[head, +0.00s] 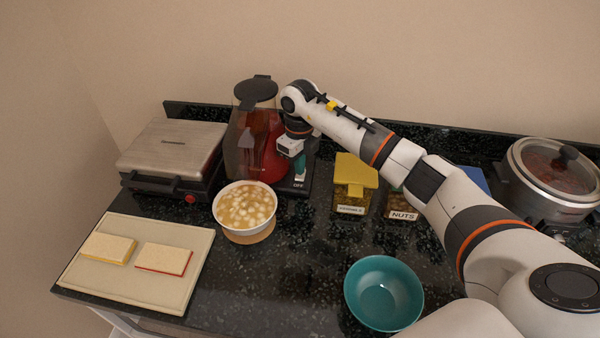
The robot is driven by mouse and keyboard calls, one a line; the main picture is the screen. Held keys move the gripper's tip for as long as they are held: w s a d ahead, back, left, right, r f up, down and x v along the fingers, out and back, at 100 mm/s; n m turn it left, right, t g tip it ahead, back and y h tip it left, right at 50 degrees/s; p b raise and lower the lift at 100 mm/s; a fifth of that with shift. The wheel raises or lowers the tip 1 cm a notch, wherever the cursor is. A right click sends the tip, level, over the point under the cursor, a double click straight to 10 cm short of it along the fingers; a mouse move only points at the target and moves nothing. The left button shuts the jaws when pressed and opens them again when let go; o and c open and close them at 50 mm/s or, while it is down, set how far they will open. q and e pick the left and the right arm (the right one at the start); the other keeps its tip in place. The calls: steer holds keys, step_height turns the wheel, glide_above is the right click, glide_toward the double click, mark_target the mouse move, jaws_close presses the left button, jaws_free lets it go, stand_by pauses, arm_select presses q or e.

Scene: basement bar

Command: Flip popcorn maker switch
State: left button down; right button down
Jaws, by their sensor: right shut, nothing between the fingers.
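The popcorn maker (243,141) is a red machine with a clear dark front and a black top. It stands against the back of the counter. A small panel marked OFF (298,185) shows at the right of its base, with a teal piece just above it. My right gripper (299,172) reaches in from the right and points down at this panel, close to the teal piece. It is shut and holds nothing. I cannot tell whether the fingertips touch the switch. A white bowl of popcorn (244,208) stands in front of the machine. My left gripper is out of view.
A sandwich press (173,148) stands left of the machine, with a board (140,290) holding two bread slices in front. Right are a yellow-lidded jar (355,172), a NUTS container (403,206), a teal bowl (384,292) and a lidded cooker (549,180).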

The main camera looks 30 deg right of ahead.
mark_target(300, 177)
steer(key=shift+f+b, duration=0.55)
steer(key=shift+f, duration=0.3)
stand_by(0.3)
steer(key=shift+r+p, duration=0.65)
steer(key=shift+r, duration=0.25)
steer(key=shift+r+p, duration=1.6)
steer(key=shift+r, duration=1.05)
